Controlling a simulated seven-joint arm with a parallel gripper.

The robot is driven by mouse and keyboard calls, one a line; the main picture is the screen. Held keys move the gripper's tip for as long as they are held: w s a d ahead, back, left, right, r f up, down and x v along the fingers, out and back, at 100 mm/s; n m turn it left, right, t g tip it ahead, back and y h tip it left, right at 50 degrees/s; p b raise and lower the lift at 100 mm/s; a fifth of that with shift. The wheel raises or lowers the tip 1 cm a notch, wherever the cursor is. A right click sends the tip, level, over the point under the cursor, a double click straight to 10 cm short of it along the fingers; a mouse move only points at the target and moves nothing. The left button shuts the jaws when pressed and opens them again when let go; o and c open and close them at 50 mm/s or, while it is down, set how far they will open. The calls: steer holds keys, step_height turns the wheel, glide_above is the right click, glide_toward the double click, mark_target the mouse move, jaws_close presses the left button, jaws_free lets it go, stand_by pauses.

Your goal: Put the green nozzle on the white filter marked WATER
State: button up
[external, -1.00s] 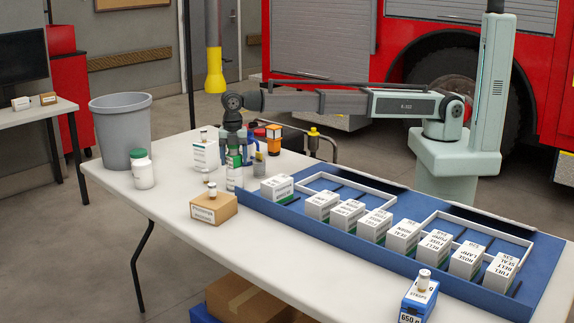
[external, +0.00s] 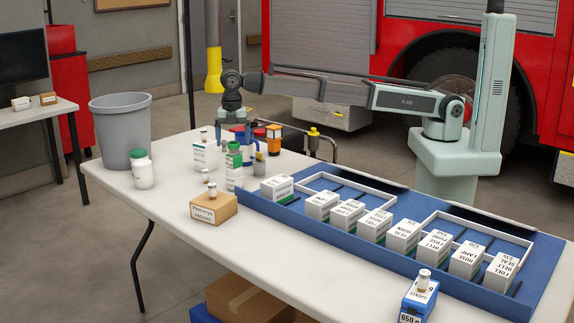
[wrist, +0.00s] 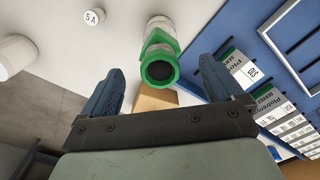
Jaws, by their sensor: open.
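The green nozzle (external: 233,147) sits upright on top of a white cylinder with a green band (external: 234,176), which looks like the white filter; I cannot read WATER on it. In the wrist view the nozzle (wrist: 160,68) shows as a green hexagonal ring with a dark opening, over the white body (wrist: 158,24). My gripper (external: 238,133) is above and close to the nozzle. In the wrist view my gripper (wrist: 158,80) has its two blue fingers wide apart, one on each side, with gaps to the nozzle. Nothing is held.
A blue tray (external: 300,226) with several white boxes lies to the right. A white jar with green lid (external: 142,172) and a grey bin (external: 122,125) are farther left.

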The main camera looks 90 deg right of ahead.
steer(key=shift+r, duration=2.6)
